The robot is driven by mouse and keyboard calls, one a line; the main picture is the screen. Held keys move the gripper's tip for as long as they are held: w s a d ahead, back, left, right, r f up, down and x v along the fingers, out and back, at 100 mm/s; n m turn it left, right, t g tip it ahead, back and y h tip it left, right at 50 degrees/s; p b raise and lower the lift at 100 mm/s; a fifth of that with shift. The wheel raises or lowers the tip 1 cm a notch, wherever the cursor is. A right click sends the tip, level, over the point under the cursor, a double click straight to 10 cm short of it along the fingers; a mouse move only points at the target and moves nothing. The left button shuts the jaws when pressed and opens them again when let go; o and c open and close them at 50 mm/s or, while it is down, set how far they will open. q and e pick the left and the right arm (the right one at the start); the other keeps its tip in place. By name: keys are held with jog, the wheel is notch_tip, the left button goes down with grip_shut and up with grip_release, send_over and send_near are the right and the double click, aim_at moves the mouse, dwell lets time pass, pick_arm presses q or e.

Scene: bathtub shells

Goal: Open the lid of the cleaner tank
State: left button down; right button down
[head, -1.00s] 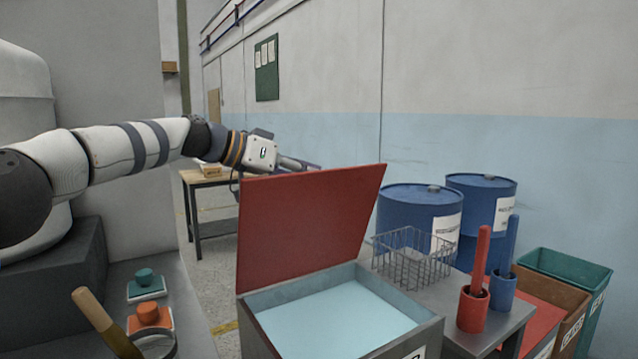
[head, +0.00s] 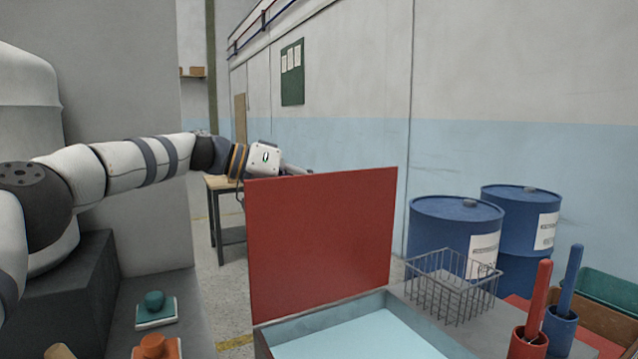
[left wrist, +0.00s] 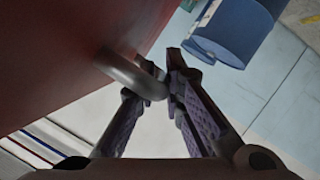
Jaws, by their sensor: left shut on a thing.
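The cleaner tank (head: 385,335) stands at the lower middle of the head view, with pale blue liquid inside. Its red lid (head: 322,240) stands raised, close to upright, along the tank's far left side. My left gripper (head: 300,172) is behind the lid's top edge, partly hidden by it. In the left wrist view my left gripper (left wrist: 155,95) is shut on a grey curved handle (left wrist: 132,74) fixed to the red lid face. My right gripper is not in view.
A wire basket (head: 452,288) sits on the grey surface right of the tank. Red (head: 530,345) and blue (head: 560,330) holders with handled tools stand further right. Blue drums (head: 455,235) are behind. Teal (head: 154,303) and orange (head: 155,348) knobbed items lie at lower left.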

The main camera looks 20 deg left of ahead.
pick_arm(q)
jog(key=shift+f, duration=0.15)
jog(key=c, duration=2)
grip_release()
jog(key=shift+o, duration=0.2)
jog(key=v, duration=1.2)
